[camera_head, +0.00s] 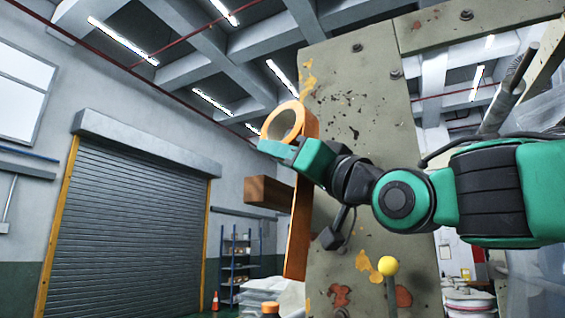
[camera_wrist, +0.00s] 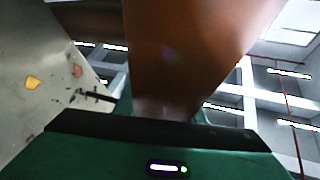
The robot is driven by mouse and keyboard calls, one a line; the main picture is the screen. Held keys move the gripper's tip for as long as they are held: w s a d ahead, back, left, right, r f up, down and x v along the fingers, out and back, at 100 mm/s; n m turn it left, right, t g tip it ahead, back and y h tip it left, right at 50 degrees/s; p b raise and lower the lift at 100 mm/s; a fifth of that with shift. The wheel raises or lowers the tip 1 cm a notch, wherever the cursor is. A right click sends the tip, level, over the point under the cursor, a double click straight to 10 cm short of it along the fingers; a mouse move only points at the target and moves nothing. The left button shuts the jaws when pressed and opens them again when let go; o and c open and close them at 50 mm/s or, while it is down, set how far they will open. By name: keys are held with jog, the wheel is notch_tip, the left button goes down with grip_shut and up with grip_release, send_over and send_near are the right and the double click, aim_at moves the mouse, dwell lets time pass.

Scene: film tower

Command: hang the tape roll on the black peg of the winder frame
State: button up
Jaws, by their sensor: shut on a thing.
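The tape roll (camera_head: 288,103) is an orange-yellow ring standing upright in the head view. My gripper (camera_head: 278,147) is shut on its lower edge and holds it up high, in front of the winder frame (camera_head: 365,110). In the wrist view a large brown surface (camera_wrist: 185,45), apparently the roll seen very close, rises from the jaws. A thin dark rod (camera_wrist: 98,96), probably the black peg, shows beside the grey frame plate at left in the wrist view. I cannot make out the peg in the head view; it may be hidden behind my arm.
A yellow-knobbed lever (camera_head: 388,267) is lower right. Open space lies to the left, toward the roller shutter (camera_head: 125,220).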

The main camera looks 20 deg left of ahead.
jog(key=shift+w+d+f, duration=0.1)
jog(key=shift+w+f, duration=0.05)
jog(key=shift+w, duration=0.95)
jog(key=shift+w+d+f, duration=0.1)
jog(key=shift+w, duration=1.05)
jog(key=shift+w+d+f, duration=0.1)
jog(key=shift+w+f, duration=0.05)
jog(key=shift+w, duration=0.95)
jog(key=shift+c, duration=0.5)
jog(key=shift+w+d+f, duration=0.1)
jog(key=shift+w+f, duration=0.1)
jog(key=shift+w, duration=0.95)
jog(key=shift+w+d+f, duration=0.1)
jog(key=shift+w+f, duration=0.05)
jog(key=shift+w, duration=0.95)
jog(key=shift+a+f, duration=0.1)
jog(key=o, duration=1.4)
jog(key=v, duration=1)
jog(key=shift+s+d+f, duration=0.1)
jog(key=shift+d+f, duration=0.15)
jog(key=shift+d, duration=0.1)
jog(key=shift+d, duration=0.15)
